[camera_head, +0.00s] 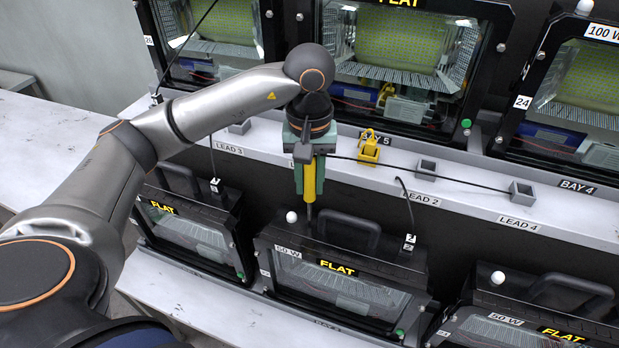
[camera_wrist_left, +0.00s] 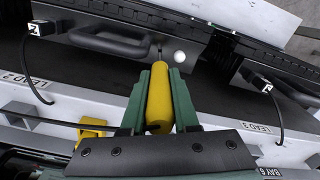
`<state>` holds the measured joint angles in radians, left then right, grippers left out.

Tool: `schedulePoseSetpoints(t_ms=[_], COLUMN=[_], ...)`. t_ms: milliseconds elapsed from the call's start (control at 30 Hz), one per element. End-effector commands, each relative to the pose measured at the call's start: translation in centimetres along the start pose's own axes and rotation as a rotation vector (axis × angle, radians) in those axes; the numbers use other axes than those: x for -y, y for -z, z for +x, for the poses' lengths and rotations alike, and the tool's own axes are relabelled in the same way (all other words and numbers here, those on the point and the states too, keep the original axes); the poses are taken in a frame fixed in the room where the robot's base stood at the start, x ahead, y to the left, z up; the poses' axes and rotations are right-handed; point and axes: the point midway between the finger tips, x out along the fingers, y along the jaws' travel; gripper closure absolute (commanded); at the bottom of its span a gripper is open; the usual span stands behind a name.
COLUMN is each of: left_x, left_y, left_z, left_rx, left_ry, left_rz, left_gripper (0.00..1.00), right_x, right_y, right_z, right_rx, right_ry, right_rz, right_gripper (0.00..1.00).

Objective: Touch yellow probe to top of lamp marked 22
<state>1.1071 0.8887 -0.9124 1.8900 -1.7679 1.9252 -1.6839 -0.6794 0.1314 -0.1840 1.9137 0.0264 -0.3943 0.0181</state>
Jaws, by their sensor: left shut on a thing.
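My left gripper (camera_head: 309,165) is shut on the yellow probe (camera_head: 310,184), which points down. In the left wrist view the yellow probe (camera_wrist_left: 159,100) sits between the green fingers (camera_wrist_left: 160,84). The probe's dark tip is at the top of the lower middle lamp housing (camera_head: 345,262), beside a white knob (camera_head: 291,217) and the black handle (camera_head: 347,233). I cannot tell whether the tip touches. In the left wrist view the tip is close to the white knob (camera_wrist_left: 179,57). No 22 is readable; the small tag on this lamp is too small to read.
A yellow holder (camera_head: 369,148) and grey socket blocks (camera_head: 427,168) stand on the light shelf (camera_head: 465,200). A black cable runs right from the gripper area along the shelf. More lamps flank this one; the upper right lamp (camera_head: 575,100) is marked 24.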

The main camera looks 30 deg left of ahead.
Motion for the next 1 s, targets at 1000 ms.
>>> schedulePoseSetpoints(t_ms=[1000], left_x=[0.00], left_y=[0.01], left_z=[0.66], left_rx=[0.000], left_ry=[0.000], left_rz=[0.000], left_gripper=[1.00], right_x=[-0.03], right_y=[-0.42], right_z=[0.46], right_rx=[-0.001], right_ry=[0.000], right_rz=[0.000], right_gripper=[0.50])
